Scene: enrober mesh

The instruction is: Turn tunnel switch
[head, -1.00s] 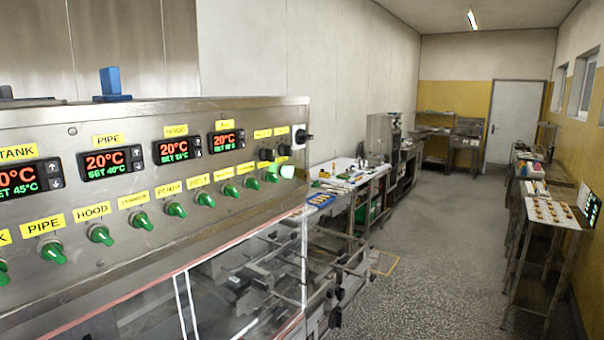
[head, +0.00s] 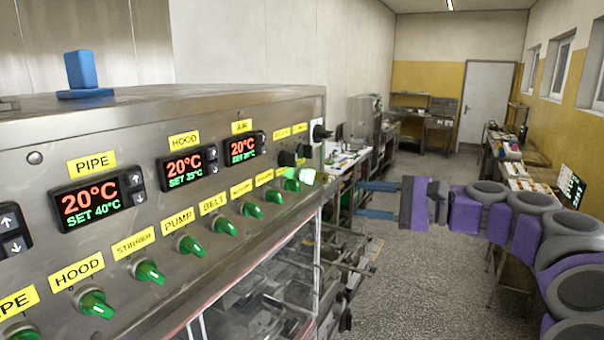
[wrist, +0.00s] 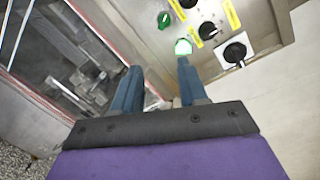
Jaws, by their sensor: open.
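A row of green rotary switches runs along the slanted steel control panel (head: 225,215) in the head view. The far-end labels are too small to read, so I cannot tell which one says tunnel. Near the far end sits a green switch (head: 292,185), with a brightly lit green-white one (head: 306,176) beside it. My gripper (head: 360,200) is open and empty, right of the panel's far end, its blue fingers pointing left. In the wrist view the fingers (wrist: 158,66) point toward the panel. The lit switch (wrist: 183,47) shows by the right fingertip; another green switch (wrist: 164,20) is above.
Black knobs (wrist: 207,30) and a black knob on a white plate (wrist: 236,50) lie close to the lit switch. A glass-fronted opening (head: 265,275) is below the panel. A bench (head: 345,165) stands beyond the machine.

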